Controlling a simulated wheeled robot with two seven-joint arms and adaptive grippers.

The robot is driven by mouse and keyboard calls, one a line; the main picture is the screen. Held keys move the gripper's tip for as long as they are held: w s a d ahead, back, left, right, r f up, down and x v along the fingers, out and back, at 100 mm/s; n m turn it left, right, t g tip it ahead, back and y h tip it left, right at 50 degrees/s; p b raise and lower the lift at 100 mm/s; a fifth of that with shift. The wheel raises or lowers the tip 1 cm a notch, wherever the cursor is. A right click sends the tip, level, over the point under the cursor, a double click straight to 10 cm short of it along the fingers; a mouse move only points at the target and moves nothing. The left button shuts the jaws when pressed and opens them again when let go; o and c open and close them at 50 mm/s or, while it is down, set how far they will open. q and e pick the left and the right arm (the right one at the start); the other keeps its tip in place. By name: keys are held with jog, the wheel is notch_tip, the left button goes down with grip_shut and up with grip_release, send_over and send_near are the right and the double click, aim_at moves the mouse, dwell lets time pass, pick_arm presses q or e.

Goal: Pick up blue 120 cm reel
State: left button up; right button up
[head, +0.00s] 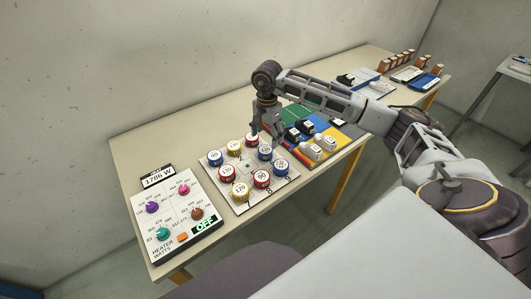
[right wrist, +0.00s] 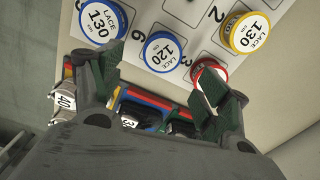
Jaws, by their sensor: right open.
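The blue 120 cm reel (right wrist: 163,52) has a white "LACE 120" top in the right wrist view and stands on the pale numbered board (right wrist: 200,20). In the head view this appears to be the middle blue reel (head: 265,154) along the board's right side. My right gripper (head: 265,138) points down above that side of the board. In the right wrist view its open fingers (right wrist: 160,74) are spread around the reel's near side, with nothing between them. The reel appears apart from both fingers. My left gripper is not in view.
A blue 130 reel (right wrist: 101,22) stands beside the left finger. A red reel (right wrist: 208,72) is partly hidden by the right finger. A yellow 130 reel (right wrist: 246,32) stands farther off. The heater panel (head: 176,217) is at left; a coloured mat with shoes (head: 325,145) is at right.

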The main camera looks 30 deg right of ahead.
aim_at(266, 149)
jog(key=shift+f, duration=1.35)
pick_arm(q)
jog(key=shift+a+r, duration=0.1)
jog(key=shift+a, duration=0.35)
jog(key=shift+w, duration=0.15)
pick_arm(e)
jog(key=shift+f, duration=0.45)
notch_tip(266, 149, down, 3)
jog(key=shift+a+r+p, duration=0.1)
jog(key=shift+p, duration=0.25)
jog(key=shift+w+f, duration=0.1)
jog(key=shift+f, duration=0.65)
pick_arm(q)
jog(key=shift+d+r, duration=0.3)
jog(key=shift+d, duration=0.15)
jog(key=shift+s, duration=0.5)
